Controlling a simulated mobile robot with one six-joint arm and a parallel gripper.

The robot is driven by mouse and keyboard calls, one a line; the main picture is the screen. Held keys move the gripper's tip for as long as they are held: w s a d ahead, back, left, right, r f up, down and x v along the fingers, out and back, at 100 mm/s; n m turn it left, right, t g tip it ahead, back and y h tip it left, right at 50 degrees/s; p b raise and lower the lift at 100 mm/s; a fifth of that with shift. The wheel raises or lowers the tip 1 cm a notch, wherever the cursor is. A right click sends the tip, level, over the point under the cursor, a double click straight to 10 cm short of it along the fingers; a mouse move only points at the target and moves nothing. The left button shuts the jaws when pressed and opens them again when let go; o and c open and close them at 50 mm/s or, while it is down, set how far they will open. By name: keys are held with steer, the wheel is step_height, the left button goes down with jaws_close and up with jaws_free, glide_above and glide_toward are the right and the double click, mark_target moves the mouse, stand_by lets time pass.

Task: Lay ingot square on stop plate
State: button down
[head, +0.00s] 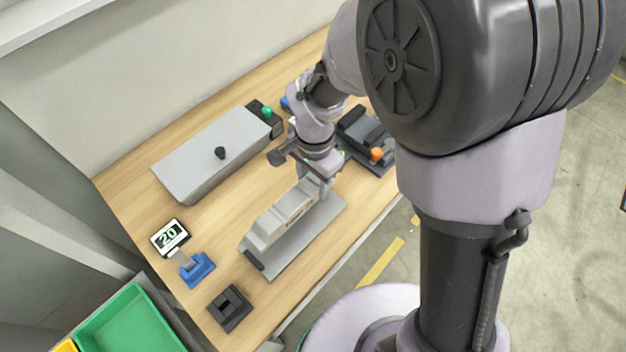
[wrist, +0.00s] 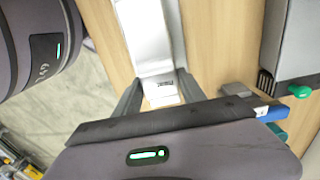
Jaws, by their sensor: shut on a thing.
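A silver ingot (head: 272,222) lies lengthwise along a flat grey plate (head: 306,236) in the head view, near the table's front edge. A dark block (head: 253,262) stands at the plate's near left end, close to the ingot's end. My gripper (head: 316,184) is shut on the ingot's far right end. In the wrist view the ingot (wrist: 147,38) runs away from my gripper (wrist: 160,94), its marked end between the two fingers. I cannot tell whether the ingot's underside touches the plate or hangs just above it.
A long grey box (head: 205,160) with a black knob lies behind. A display reading 20 (head: 170,237), a blue holder (head: 197,269) and a black square fixture (head: 229,308) stand left. A dark fixture with an orange knob (head: 377,154) is at right. A green bin (head: 130,325) sits lower left.

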steer(key=shift+s+f+b, duration=0.1)
steer(key=shift+f+b, duration=3)
steer(key=shift+f, duration=0.25)
steer(key=shift+f+b, duration=0.6)
steer(key=shift+b, duration=0.1)
steer(key=c, duration=0.9)
jaws_free()
steer(key=shift+r, duration=0.1)
steer(key=shift+r+p, duration=1.25)
steer(key=shift+r, duration=0.25)
